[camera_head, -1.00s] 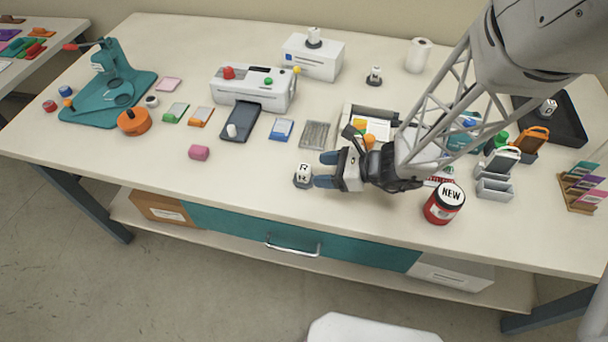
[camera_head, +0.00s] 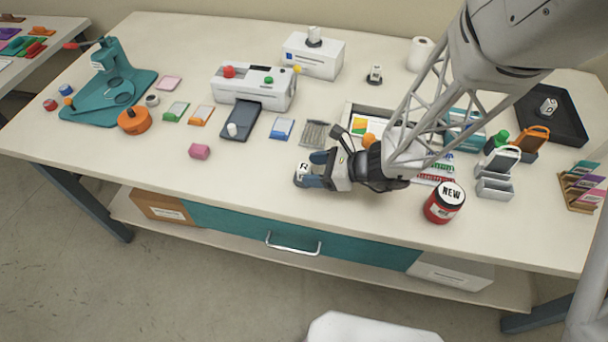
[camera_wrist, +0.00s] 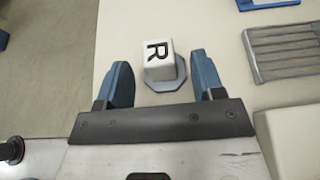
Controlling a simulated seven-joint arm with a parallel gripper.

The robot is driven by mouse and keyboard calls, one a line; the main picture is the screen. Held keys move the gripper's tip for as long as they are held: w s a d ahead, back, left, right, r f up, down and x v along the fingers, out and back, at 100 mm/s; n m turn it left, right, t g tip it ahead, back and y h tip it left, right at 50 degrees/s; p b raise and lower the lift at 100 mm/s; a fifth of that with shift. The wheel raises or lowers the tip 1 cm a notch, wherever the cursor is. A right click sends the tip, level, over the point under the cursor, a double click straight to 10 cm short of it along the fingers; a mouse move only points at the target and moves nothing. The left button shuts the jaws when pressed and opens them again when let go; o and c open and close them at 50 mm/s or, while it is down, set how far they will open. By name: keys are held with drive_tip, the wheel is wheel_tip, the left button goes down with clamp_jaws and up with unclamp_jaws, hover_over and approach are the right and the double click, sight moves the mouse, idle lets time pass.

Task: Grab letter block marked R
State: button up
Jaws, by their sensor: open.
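The white letter block marked R (camera_wrist: 157,57) sits on a dark grey octagonal base (camera_wrist: 166,84) near the table's front edge. In the head view the R block (camera_head: 303,168) is partly hidden by my fingers. My gripper (camera_wrist: 158,82) is open, with one blue finger on each side of the block and base. Gaps show between the fingers and the block in the wrist view. In the head view my gripper (camera_head: 315,168) reaches in from the right, low over the table.
A grey slatted tray (camera_head: 315,133) lies just behind the block. A red jar labelled NEW (camera_head: 444,203) stands to the right of my gripper. A pink block (camera_head: 200,151) lies to the left. The table (camera_head: 250,185) between it and the R block is clear.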

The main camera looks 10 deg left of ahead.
drive_tip(key=shift+x, duration=2.4)
clamp_jaws()
